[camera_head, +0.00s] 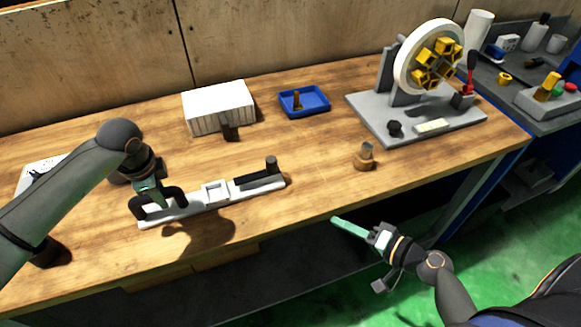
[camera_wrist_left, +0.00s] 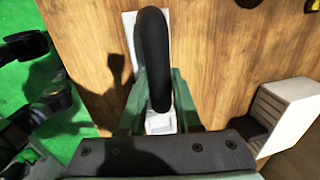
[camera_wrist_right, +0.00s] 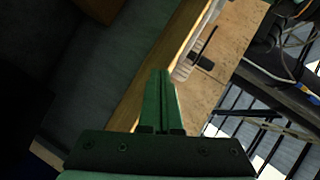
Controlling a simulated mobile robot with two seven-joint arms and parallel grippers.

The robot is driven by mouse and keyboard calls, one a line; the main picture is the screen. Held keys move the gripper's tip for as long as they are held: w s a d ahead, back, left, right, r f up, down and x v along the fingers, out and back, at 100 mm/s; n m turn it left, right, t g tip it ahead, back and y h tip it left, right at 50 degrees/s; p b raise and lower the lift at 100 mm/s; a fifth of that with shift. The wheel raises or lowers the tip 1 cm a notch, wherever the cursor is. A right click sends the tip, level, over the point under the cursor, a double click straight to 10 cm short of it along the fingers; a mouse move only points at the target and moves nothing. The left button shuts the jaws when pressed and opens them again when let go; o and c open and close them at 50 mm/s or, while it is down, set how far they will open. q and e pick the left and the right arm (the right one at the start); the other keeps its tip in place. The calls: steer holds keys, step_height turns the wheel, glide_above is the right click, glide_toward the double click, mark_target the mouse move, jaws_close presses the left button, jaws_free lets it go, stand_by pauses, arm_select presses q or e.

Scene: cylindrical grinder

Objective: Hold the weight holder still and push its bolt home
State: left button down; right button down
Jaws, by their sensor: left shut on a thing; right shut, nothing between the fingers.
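The weight holder appears to be the long white bar (camera_head: 205,208) lying on the table, with a black arched handle (camera_head: 173,195) at its left end and a small square frame in its middle. A black sliding bar, seemingly its bolt (camera_head: 255,179), lies along the right half and has an upright black knob at the right end. My left gripper (camera_head: 152,197) is shut on the arched handle; the left wrist view shows the handle (camera_wrist_left: 153,55) between its green fingers. My right gripper (camera_head: 350,228) is shut and empty, off the table's front edge, right of and nearer than the bolt.
A white ribbed box (camera_head: 218,105) and a blue tray (camera_head: 304,103) stand behind the holder. A brown round piece (camera_head: 364,157) stands to its right. A grey-based machine with a white wheel (camera_head: 430,60) fills the back right. Bare wood surrounds the bolt's knob.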

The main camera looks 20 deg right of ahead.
steer(key=w+r+m+t, duration=0.1)
steer(key=r, duration=0.1)
steer(key=w+d+r+m+t+y, duration=0.1)
steer(key=w+r, duration=0.1)
steer(key=w+r+m+y, duration=0.1)
steer(key=w+r+m, duration=0.1)
steer(key=shift+d+r+t, duration=0.35)
steer(key=shift+r+t, duration=0.05)
steer(key=shift+w, duration=0.1)
steer(key=x, duration=1)
steer(key=shift+a, duration=0.1)
steer(key=a, duration=0.2)
steer(key=shift+w+a, duration=0.25)
steer(key=shift+w, duration=0.05)
steer(key=shift+w+a, duration=0.15)
steer(key=shift+a, duration=0.5)
